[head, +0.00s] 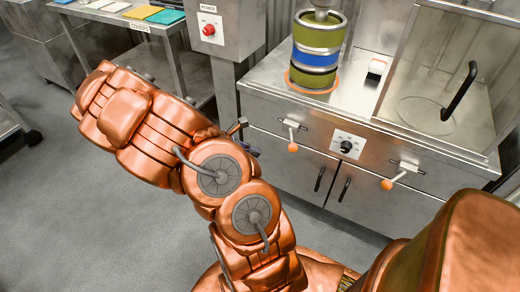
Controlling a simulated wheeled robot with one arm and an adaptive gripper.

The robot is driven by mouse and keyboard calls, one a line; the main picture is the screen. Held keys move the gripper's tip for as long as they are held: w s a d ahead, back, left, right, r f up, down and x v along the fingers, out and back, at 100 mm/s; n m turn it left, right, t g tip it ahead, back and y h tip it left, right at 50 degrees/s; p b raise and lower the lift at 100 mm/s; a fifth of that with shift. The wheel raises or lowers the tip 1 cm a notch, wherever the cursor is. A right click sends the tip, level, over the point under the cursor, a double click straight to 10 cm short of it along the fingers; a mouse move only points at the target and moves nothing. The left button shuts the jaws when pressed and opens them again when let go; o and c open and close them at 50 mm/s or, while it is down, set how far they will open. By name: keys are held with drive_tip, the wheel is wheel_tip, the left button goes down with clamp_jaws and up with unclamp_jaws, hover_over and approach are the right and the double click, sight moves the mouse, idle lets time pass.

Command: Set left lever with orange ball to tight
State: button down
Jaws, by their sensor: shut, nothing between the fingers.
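The left lever with its orange ball (292,147) is on the front of the steel can seamer (280,108), left of the dial. Its ball hangs low below a small pale bracket, and the position lettering is too small to read. My gripper (243,130) shows only in part, as small dark and metallic pieces past my copper arm, left of the lever and apart from it in the picture. It is shut and empty. My arm hides most of it.
A right lever with an orange ball (386,185) and a black dial (346,146) share the panel. A banded can stack (316,55) stands on top. A clear guard with a black handle (459,91) is at right. A red button (209,30) is on the post. Grey floor lies in front.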

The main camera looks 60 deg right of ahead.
drive_tip(key=w+a+r, duration=0.1)
drive_tip(key=a+r, duration=0.2)
drive_tip(key=a, duration=0.1)
drive_tip(key=shift+w+a+r, duration=0.2)
drive_tip(key=shift+a+r, duration=0.05)
drive_tip(key=shift+r, duration=0.15)
idle(0.4)
drive_tip(key=s+a+r+m+t+y, duration=0.1)
drive_tip(key=s+a+r+m+y, duration=0.25)
drive_tip(key=a, duration=0.65)
drive_tip(key=s+a+r+m+t+y, duration=0.25)
drive_tip(key=a+r, duration=0.25)
drive_tip(key=a, duration=0.5)
drive_tip(key=s+a+r+m+y, duration=0.2)
drive_tip(key=s+a+r+m, duration=0.2)
drive_tip(key=a, duration=0.6)
wheel_tip(320, 180, up, 22)
drive_tip(key=s+t+p, duration=0.1)
drive_tip(key=p, duration=2)
drive_tip(key=shift+p, duration=0.35)
drive_tip(key=shift+a, duration=0.1)
